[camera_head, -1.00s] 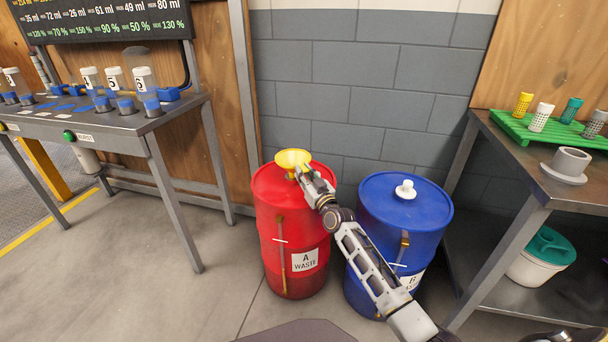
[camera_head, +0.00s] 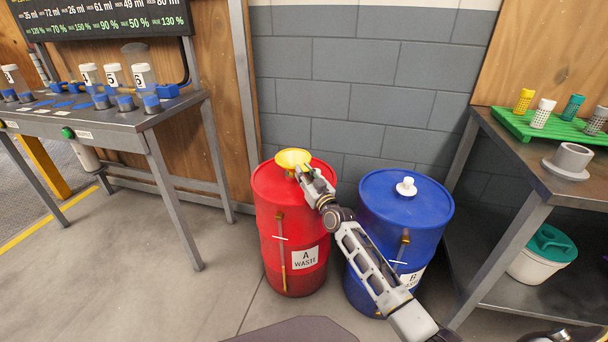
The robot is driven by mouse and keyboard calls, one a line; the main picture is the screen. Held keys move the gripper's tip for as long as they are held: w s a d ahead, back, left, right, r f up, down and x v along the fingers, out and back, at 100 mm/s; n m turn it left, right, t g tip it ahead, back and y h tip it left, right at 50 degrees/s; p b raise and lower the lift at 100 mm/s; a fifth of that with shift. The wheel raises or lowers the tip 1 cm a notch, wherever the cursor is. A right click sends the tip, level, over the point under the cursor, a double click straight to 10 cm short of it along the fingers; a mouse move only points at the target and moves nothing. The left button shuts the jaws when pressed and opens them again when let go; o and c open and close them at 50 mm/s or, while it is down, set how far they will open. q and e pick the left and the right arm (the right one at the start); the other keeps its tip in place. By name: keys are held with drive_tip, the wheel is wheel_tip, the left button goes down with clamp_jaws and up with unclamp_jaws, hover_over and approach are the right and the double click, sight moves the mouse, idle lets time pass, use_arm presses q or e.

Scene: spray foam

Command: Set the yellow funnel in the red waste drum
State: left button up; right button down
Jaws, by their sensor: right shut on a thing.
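The red waste drum (camera_head: 287,240), labelled A WASTE, stands upright on the floor in the middle of the view. The yellow funnel (camera_head: 293,158) is upright over the drum's lid, with its wide mouth up. My right gripper (camera_head: 301,174) reaches in from the lower right and is shut on the funnel just below its rim. The fingers and the drum's opening are mostly hidden, so I cannot tell how far the funnel's spout sits in the drum. My left gripper is not in view.
A blue drum (camera_head: 403,228) with a white cap (camera_head: 406,187) stands right of the red drum, under my arm. A metal bench (camera_head: 130,120) with vials is at left. A table (camera_head: 510,150) with a green rack (camera_head: 545,132) is at right. Floor in front is clear.

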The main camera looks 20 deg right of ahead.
drive_tip(key=shift+f+b, duration=0.55)
drive_tip(key=shift+f, duration=0.25)
idle(0.7)
drive_tip(key=c, duration=1.2)
unclamp_jaws()
drive_tip(key=shift+f, duration=0.1)
drive_tip(key=shift+r+p+v, duration=0.2)
drive_tip(key=shift+p+v, duration=0.65)
drive_tip(key=shift+v, duration=0.35)
drive_tip(key=shift+r+p+v, duration=0.2)
drive_tip(key=shift+p+v, duration=0.6)
drive_tip(key=shift+v, duration=0.45)
drive_tip(key=shift+s, duration=0.2)
